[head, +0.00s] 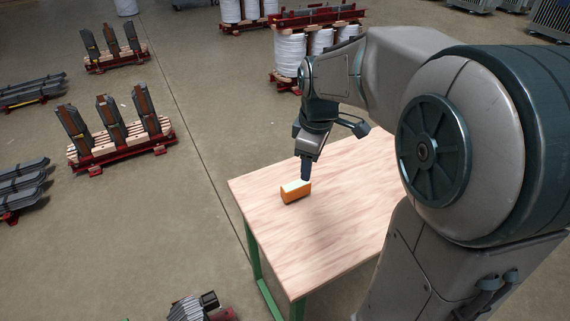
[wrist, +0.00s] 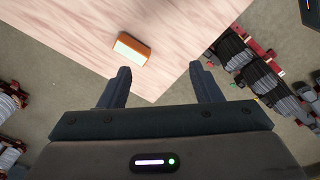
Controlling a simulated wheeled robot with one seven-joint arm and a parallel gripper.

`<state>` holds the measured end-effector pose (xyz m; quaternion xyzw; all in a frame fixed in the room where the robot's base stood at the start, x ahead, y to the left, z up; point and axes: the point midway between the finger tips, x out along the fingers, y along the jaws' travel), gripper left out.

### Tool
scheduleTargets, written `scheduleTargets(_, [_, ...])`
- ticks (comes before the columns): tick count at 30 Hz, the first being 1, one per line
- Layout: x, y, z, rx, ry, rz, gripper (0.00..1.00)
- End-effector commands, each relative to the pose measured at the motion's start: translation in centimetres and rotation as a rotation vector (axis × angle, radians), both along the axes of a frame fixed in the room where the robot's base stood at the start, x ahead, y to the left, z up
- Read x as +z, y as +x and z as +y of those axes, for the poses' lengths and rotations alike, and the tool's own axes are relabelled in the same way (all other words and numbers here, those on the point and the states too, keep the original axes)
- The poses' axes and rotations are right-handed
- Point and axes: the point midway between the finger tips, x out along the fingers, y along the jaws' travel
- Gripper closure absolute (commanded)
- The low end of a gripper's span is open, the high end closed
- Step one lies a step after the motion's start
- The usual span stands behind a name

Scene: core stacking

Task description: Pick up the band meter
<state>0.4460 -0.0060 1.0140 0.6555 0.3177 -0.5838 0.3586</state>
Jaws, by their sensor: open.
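The band meter appears to be the small orange block with a white top (head: 295,191), lying on the wooden table (head: 310,235) near its far left side. It also shows in the wrist view (wrist: 131,49), ahead of the fingers and nearer the left one. My gripper (head: 306,176) is above the table, close to the block in the head view. In the wrist view my gripper's two fingers (wrist: 162,80) are wide apart with nothing between them. I cannot tell the exact height of the fingers above the block.
The rest of the tabletop is bare. Pallets with dark upright parts (head: 118,130) stand on the floor at left. White coils (head: 290,55) on red frames stand behind the table. The table's edge and corner lie close to the block.

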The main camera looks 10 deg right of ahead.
Motion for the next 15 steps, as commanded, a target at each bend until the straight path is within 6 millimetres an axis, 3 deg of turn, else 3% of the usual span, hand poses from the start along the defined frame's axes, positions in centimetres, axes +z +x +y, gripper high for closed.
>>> scheduleTargets(1, [-1.4,1.8,0.0,0.094,-0.010,0.017,0.42])
scheduleTargets(6, [-4.6,6.7,-0.1,0.430,-0.036,0.062,0.42])
scheduleTargets(12, [-7.9,10.8,-0.3,0.733,-0.048,0.096,0.42])
scheduleTargets(15, [-8.9,11.9,-0.3,0.824,-0.049,0.106,0.42])
